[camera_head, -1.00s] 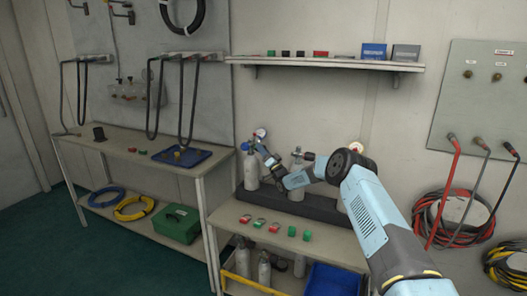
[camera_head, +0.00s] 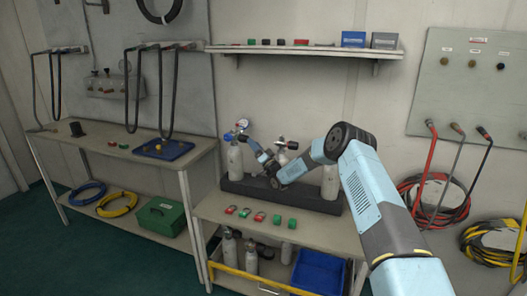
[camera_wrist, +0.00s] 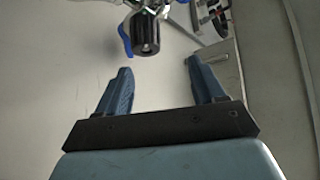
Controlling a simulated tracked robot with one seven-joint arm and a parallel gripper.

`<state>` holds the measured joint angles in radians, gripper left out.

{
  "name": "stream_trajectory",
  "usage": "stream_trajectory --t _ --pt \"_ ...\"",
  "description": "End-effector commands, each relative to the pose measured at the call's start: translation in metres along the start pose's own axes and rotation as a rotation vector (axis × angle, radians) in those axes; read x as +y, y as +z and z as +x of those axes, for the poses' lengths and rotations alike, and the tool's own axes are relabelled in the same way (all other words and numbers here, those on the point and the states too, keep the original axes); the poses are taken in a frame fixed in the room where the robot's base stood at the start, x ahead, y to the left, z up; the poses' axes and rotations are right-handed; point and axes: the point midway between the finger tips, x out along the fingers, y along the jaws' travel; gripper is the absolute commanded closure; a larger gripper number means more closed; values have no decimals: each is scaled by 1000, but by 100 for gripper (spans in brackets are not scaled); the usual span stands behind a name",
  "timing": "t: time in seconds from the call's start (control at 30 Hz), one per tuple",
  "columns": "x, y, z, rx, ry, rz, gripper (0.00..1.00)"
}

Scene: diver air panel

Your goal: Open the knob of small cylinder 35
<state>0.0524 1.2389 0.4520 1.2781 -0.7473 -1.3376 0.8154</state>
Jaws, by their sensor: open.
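Three small grey cylinders stand in a dark rack (camera_head: 262,189) on the bench: a left one (camera_head: 234,159), a middle one (camera_head: 284,156) and a right one (camera_head: 330,182). I cannot read any number, so I cannot tell which is 35. The left one carries a gauge (camera_head: 243,124) at its valve. My gripper (camera_head: 248,143) is beside that valve, on its right. In the wrist view a black ribbed knob (camera_wrist: 146,36) lies just beyond the fingertips, nearer the left finger. My gripper (camera_wrist: 158,69) is open with nothing between its fingers.
Red and green small items (camera_head: 260,216) lie on the bench in front of the rack. A shelf (camera_head: 300,48) with small boxes hangs above. A blue bin (camera_head: 318,272) and more cylinders are below. Hoses (camera_head: 440,200) hang at the right.

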Motion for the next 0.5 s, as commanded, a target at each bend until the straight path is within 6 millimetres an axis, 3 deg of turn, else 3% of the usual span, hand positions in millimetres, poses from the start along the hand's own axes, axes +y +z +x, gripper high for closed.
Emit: stream_trajectory --t 0.23,0.5 --pt "-13 -16 -36 -1 2 0 31" --pt "-20 -23 -53 0 1 0 31"
